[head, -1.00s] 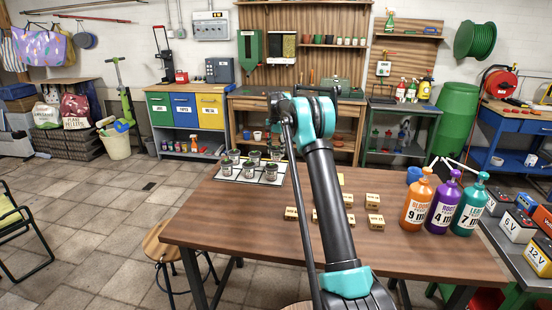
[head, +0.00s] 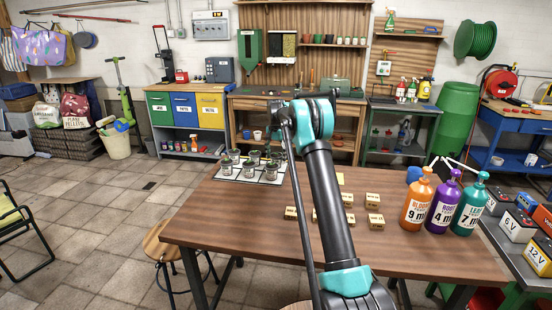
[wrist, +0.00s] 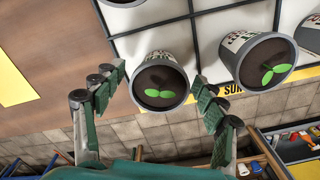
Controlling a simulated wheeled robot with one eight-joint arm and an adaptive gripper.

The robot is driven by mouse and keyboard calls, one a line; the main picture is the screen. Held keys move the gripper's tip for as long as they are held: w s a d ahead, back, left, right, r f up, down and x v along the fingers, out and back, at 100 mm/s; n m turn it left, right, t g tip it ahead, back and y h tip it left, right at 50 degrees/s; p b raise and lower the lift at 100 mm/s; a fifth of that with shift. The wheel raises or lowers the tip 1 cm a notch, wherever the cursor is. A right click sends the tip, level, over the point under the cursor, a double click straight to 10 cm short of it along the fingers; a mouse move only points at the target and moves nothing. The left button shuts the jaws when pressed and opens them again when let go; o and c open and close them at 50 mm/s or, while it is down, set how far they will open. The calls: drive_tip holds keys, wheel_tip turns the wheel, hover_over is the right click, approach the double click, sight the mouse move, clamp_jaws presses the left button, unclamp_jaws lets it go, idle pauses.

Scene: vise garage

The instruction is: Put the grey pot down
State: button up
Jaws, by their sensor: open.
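A grey pot (wrist: 160,80) with dark soil and a two-leaf green seedling stands upright at the edge of a white gridded board (wrist: 207,28) in the wrist view. My gripper (wrist: 160,92) is open, with one finger on each side of this pot. A gap shows between the pot and the left finger; the right finger is close to its rim, and I cannot tell whether it touches. Another seedling pot (wrist: 262,62) stands to its right on the board. In the head view several pots (head: 249,170) stand on the board; my gripper is mostly hidden behind my arm.
The board lies on a brown wooden table (head: 225,225). Small wooden blocks (head: 376,222) lie to its right. Orange (head: 416,205), purple (head: 444,205) and teal (head: 470,208) pump bottles stand at the table's right end. The table's front left is clear. A stool (head: 165,250) stands beside it.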

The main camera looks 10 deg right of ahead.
sight(276, 155)
wheel_tip(276, 155, up, 12)
drive_tip(key=shift+r, duration=0.2)
idle(0.4)
